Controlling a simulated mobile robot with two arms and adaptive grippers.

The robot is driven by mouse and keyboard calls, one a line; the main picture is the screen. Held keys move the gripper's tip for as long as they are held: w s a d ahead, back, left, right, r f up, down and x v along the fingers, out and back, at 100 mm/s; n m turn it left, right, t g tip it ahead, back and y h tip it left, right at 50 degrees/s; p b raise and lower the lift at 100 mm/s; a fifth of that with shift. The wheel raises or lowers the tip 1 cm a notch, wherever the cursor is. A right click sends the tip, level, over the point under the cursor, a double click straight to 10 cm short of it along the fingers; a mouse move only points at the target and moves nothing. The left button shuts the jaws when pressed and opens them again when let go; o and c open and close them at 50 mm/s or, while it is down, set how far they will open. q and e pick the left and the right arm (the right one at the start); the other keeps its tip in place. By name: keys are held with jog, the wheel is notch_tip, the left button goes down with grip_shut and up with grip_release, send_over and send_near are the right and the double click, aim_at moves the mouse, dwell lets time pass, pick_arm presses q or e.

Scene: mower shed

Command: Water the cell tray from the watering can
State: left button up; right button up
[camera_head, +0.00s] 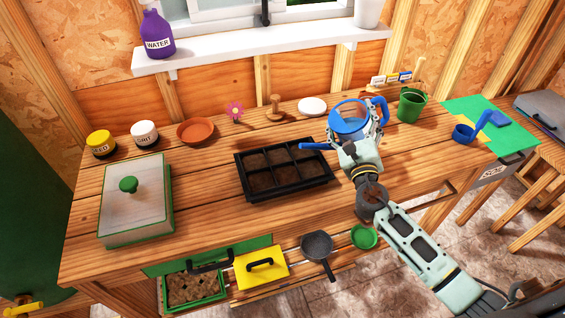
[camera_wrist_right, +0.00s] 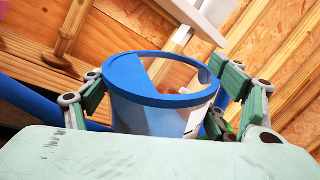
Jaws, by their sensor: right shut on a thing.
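The blue watering can (camera_head: 346,124), with a clear body and blue rim, is held in my right gripper (camera_head: 358,142), whose fingers are shut on its sides. Its blue spout (camera_head: 316,147) points left, near the far right corner of the black cell tray (camera_head: 282,194). The can looks about upright, and I cannot tell its exact height above the bench. The tray has several cells of dark soil. In the right wrist view the can (camera_wrist_right: 160,101) sits between the green finger pads (camera_wrist_right: 165,98). My left gripper is not in view.
A green bucket (camera_head: 411,106) stands right of the can, and a white disc (camera_head: 312,106) and wooden peg (camera_head: 275,106) behind the tray. A lidded box (camera_head: 137,215) is at the left. Bare bench lies between box and tray.

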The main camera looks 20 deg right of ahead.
jog(key=shift+a+r+n+t+y+p, duration=0.3)
jog(key=shift+a+r+n+p, duration=0.25)
jog(key=shift+a+r+n, duration=0.55)
dwell(1.1)
jog(key=shift+s+a+r+n+t+y+p, duration=0.1)
jog(key=shift+a+r+n+t+y+p, duration=0.4)
jog(key=shift+a+r+n, duration=0.9)
dwell(3.3)
